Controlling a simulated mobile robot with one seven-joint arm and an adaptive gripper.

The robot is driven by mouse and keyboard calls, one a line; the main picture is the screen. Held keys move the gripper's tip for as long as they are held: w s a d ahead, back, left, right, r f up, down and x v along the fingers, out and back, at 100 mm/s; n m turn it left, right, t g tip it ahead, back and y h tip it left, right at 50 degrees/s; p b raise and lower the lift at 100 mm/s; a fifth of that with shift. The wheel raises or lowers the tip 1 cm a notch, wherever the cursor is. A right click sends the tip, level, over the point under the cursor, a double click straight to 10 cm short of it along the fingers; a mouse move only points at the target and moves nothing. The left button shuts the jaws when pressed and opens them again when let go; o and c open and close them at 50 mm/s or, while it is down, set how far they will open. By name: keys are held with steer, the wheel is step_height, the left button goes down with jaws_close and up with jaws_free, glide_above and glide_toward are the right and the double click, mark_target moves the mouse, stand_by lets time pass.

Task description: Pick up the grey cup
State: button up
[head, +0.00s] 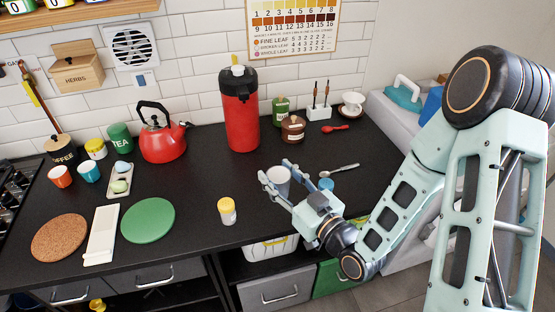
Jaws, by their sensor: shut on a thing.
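A grey cup (278,176) is between the fingers of my gripper (277,175). The fingers are shut on it, one on its far side and one on its near left side. The cup looks upright, and its rim is visible. Its base is partly hidden by the near finger, so I cannot tell whether it touches the black counter (180,185). My arm reaches in from the right.
A spoon (340,171) and a small blue item (326,184) lie right of the gripper. A yellow-lidded jar (227,210) stands to its left near the front edge. A red flask (240,110), brown pot (292,129) and red kettle (162,140) stand behind.

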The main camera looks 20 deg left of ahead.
mark_target(280, 185)
steer(key=s+r+p, duration=0.1)
steer(key=p, duration=0.1)
steer(key=s+d+r+p, duration=0.1)
steer(key=shift+s+d+p, duration=0.1)
steer(key=shift+s+p, duration=0.15)
steer(key=shift+p, duration=0.15)
steer(key=s+p, duration=0.1)
steer(key=d+p, duration=0.1)
steer(key=p, duration=0.1)
steer(key=shift+s+r, duration=0.1)
steer(key=shift+s, duration=0.3)
steer(key=shift+w, duration=0.1)
